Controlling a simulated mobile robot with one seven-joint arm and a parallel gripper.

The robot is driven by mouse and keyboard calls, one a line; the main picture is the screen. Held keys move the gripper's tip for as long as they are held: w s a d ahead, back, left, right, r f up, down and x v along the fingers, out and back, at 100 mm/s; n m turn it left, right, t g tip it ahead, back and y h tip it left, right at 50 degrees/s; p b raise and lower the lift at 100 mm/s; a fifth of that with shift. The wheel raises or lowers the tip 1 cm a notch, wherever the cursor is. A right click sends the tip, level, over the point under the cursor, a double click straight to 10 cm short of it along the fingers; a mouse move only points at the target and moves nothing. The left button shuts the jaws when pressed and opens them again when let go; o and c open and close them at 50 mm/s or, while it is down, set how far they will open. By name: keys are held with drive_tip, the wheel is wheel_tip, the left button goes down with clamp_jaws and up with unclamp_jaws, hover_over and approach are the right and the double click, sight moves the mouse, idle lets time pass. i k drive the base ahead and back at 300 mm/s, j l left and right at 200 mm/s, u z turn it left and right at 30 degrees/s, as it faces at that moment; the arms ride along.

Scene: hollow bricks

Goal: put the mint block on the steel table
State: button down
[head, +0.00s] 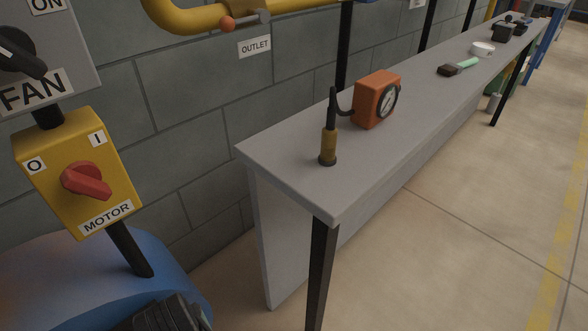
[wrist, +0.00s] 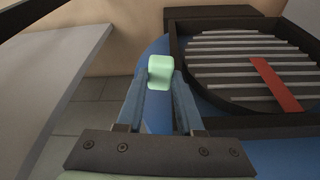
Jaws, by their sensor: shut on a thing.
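The mint block (wrist: 160,72) is a small pale green block in the wrist view, held between the fingertips of my gripper (wrist: 160,82). My gripper is shut on it, and the block is clear of any surface that I can make out. The grey table (head: 300,145), which looks like the steel table, runs from the middle of the head view to the upper right. A grey top (wrist: 40,60) at the left of the wrist view may be the same table. I cannot make out my gripper or the block in the head view.
On the table are a yellow-and-black tool (head: 328,145), an orange gauge box (head: 372,100), a dark-and-mint item (head: 458,67) and a white bowl (head: 483,49). Its near end has bare room. A blue body with a dark-framed grille (wrist: 240,60) lies right of my gripper.

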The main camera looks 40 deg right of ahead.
sight(428, 89)
drive_tip(key=l+z, duration=0.2)
drive_tip(key=z, duration=1.15)
